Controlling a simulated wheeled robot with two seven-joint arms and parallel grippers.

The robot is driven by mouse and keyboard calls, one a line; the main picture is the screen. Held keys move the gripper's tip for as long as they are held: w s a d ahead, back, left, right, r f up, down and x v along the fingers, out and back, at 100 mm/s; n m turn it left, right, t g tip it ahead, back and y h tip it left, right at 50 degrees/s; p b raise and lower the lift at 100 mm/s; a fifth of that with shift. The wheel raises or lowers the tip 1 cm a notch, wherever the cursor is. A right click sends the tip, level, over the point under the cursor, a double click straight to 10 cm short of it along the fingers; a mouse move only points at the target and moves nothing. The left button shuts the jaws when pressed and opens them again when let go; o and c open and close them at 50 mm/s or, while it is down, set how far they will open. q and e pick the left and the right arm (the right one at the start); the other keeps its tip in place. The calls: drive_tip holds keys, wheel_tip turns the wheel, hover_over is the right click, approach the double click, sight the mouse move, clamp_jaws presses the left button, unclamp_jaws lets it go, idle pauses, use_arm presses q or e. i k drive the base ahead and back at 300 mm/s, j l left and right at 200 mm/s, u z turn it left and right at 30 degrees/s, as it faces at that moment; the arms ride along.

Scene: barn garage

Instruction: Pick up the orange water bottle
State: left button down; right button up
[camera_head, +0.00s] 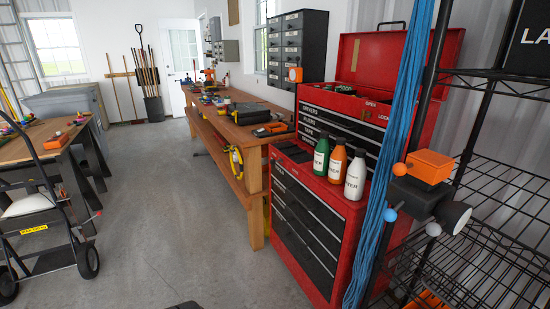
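The orange water bottle (336,167) stands upright on the top of the red tool chest (352,214), at the right of the middle in the head view. Neither of my grippers shows in the head view, so nothing of mine is seen near the bottles.
Blue cords (391,165) hang right of the bottles, beside a black wire shelf (500,210). An orange and black device (428,168) sticks out there. A wooden workbench (252,155) runs back behind the chest. A hand truck (60,200) stands at left. The concrete floor (170,210) between is clear.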

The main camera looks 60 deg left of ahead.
sight(338, 165)
drive_tip(key=u, duration=1.25)
